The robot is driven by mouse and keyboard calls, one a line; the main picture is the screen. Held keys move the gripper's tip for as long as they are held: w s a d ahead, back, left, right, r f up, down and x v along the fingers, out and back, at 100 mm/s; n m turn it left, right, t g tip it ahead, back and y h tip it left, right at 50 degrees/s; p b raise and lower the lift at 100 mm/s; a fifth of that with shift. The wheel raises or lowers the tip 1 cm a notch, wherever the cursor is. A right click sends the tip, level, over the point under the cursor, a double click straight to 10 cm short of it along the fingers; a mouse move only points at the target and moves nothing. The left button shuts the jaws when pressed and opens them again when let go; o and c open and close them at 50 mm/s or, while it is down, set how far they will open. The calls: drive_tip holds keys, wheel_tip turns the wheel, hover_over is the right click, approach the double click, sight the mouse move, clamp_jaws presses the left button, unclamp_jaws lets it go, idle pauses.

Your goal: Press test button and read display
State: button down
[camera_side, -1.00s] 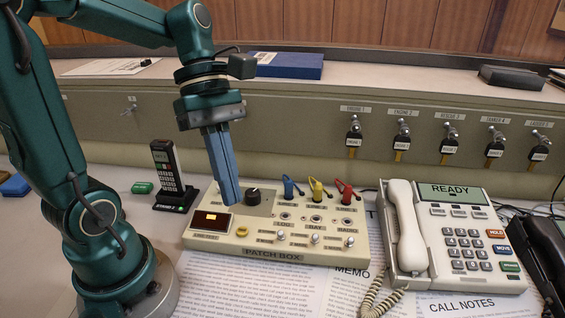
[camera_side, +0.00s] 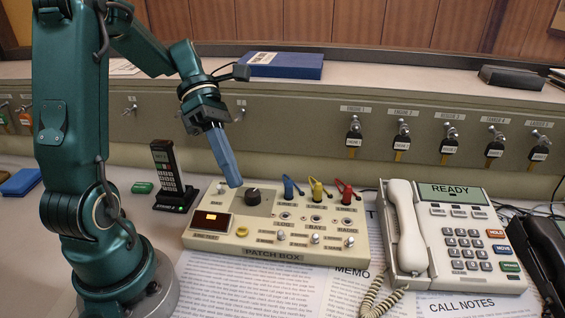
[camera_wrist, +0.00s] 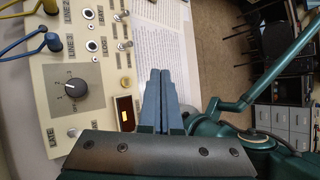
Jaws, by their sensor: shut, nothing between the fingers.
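The beige patch box (camera_side: 310,248) lies on the desk. At its left end are a dark red display window (camera_side: 211,221) with a small amber mark, too small to read, and a round yellow button (camera_side: 242,231). In the wrist view the display (camera_wrist: 126,112) and the yellow button (camera_wrist: 125,82) lie left of my fingers. My gripper (camera_side: 236,184) is shut and empty, its blue fingers pointing down above the box's back left part, near the black knob (camera_side: 253,195). My gripper's fingers (camera_wrist: 160,72) are together in the wrist view. Nothing covers the button.
Blue, yellow and red plugs (camera_side: 317,190) stand at the back of the box. A desk phone (camera_side: 455,235) reading READY is to the right. A handset in a stand (camera_side: 172,175) is to the left. Printed sheets (camera_side: 230,290) lie in front.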

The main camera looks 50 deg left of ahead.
sight(238, 229)
drive_tip(key=shift+f, duration=4.35)
drive_tip(key=shift+f, duration=0.4)
drive_tip(key=shift+f, duration=0.4)
drive_tip(key=shift+r, duration=0.85)
drive_tip(key=shift+r, duration=0.1)
drive_tip(key=shift+r, duration=2.4)
